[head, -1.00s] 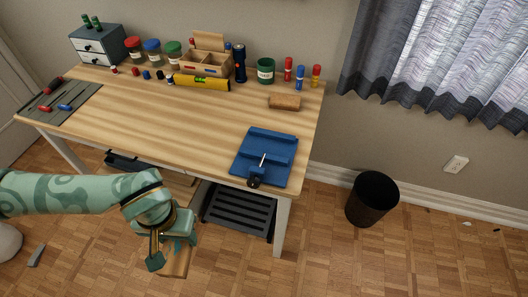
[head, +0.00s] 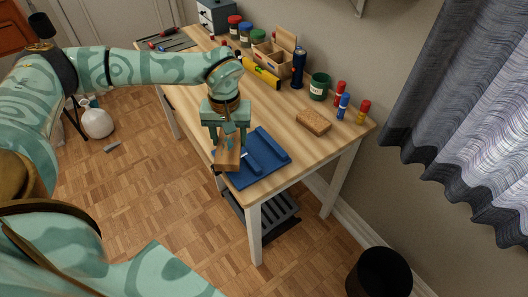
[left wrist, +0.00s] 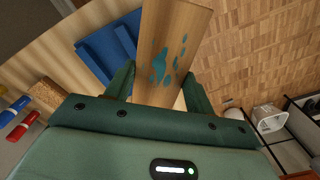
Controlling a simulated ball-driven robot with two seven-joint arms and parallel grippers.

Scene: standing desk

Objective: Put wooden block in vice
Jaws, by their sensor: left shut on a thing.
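The wooden block (head: 228,158) is held in my left gripper (head: 227,138), which is shut on it. In the left wrist view the block (left wrist: 172,40) is pale wood with teal stains and sits between the two green fingers. The vice also shows in the left wrist view (left wrist: 100,52), to the left of the block. My right gripper is not in view.
A brown cork-like block (head: 313,121) lies on the desk behind the vice. Red, blue and yellow markers (head: 343,104), a green jar (head: 319,86) and a wooden organizer (head: 277,60) stand along the back. A black bin (head: 379,272) stands on the floor. The desk's middle (head: 255,100) is clear.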

